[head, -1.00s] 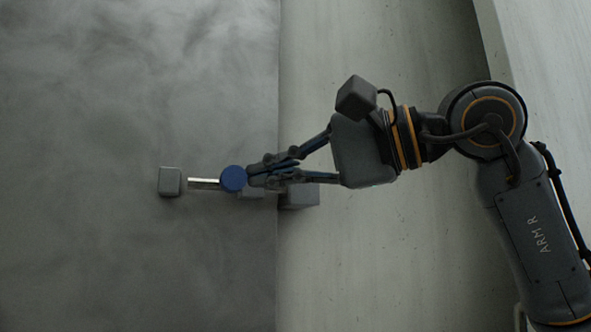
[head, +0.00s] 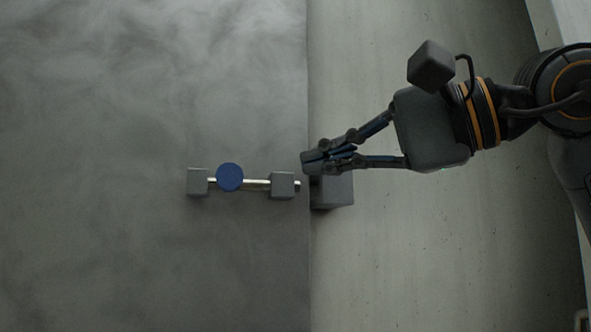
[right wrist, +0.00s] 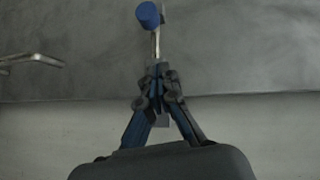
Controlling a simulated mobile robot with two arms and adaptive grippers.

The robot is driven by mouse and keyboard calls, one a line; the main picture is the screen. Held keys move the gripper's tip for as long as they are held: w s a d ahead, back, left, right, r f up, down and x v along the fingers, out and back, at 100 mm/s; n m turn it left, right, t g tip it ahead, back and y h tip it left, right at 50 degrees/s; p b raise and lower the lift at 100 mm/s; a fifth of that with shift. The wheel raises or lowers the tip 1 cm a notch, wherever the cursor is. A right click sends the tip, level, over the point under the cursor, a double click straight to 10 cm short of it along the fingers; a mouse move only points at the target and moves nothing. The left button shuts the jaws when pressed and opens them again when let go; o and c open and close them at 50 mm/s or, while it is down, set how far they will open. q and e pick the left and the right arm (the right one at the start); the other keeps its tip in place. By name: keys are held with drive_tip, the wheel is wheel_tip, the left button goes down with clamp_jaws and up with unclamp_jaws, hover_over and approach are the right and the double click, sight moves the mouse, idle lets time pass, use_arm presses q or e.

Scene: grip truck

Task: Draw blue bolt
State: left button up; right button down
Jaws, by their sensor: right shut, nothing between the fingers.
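The bolt is a thin metal rod (head: 256,183) with a round blue knob (head: 229,177), lying across a grey door panel. It runs through a left grey block (head: 197,182) and a right grey block (head: 283,186). The knob is close to the left block. The rod's right tip barely pokes out of the right block, apart from the keeper block (head: 335,190) on the pale frame. My right gripper (head: 312,162) is shut and empty, in front of the keeper block and partly hiding it. The right wrist view shows the knob (right wrist: 148,15) ahead of the closed fingertips (right wrist: 157,72).
The grey door panel (head: 120,90) ends at a straight vertical edge beside the pale frame (head: 400,260). A metal handle (right wrist: 30,60) shows at the left of the right wrist view. Space around the bolt is otherwise clear.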

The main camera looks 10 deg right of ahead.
use_arm(q)
drive_tip(key=f, duration=0.1)
drive_tip(key=f+b, duration=0.1)
drive_tip(key=shift+s+d+f+b, duration=0.1)
drive_tip(key=shift+s+f+b, duration=0.15)
drive_tip(key=shift+f+b, duration=0.15)
use_arm(e)
drive_tip(key=v, duration=0.7)
drive_tip(key=shift+s, duration=0.5)
drive_tip(key=shift+a, duration=0.1)
